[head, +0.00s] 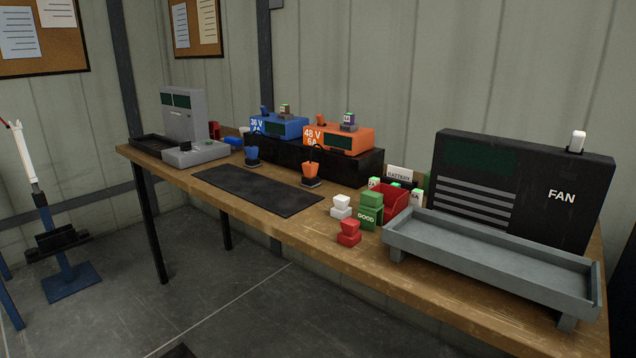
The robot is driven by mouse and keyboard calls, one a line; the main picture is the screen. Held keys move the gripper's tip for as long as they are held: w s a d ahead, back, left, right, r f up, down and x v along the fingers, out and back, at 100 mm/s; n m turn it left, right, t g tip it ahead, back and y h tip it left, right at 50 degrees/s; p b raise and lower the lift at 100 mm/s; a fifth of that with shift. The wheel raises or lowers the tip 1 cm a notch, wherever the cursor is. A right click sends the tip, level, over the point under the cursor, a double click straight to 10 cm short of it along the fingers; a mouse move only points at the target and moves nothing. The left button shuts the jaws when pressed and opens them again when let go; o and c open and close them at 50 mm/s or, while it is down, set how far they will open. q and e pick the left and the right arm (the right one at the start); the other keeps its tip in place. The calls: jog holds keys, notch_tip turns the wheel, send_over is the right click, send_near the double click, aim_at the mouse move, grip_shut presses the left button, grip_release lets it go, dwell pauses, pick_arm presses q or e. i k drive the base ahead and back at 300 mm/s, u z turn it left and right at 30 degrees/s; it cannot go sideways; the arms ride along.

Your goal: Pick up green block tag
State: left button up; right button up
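The green block tag (369,211) stands upright on the workbench, with "GOOD" in white letters on its front and a narrower green top. It is in the right half of the head view. A white block tag (341,207) stands just left of it, and a red block tag (349,233) stands in front, nearer the bench's front edge. A red bin (397,202) is close behind and right of the green tag. Neither of my grippers shows in the head view.
A grey tray (490,262) on legs stands right of the tags, before a black FAN unit (520,185). Blue (281,127) and orange (340,138) chargers sit on a black riser at the back. A black mat (257,190) lies left on the wooden workbench (300,232).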

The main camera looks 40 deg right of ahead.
aim_at(371, 209)
jog(key=i, duration=1.15)
jog(key=z, duration=3)
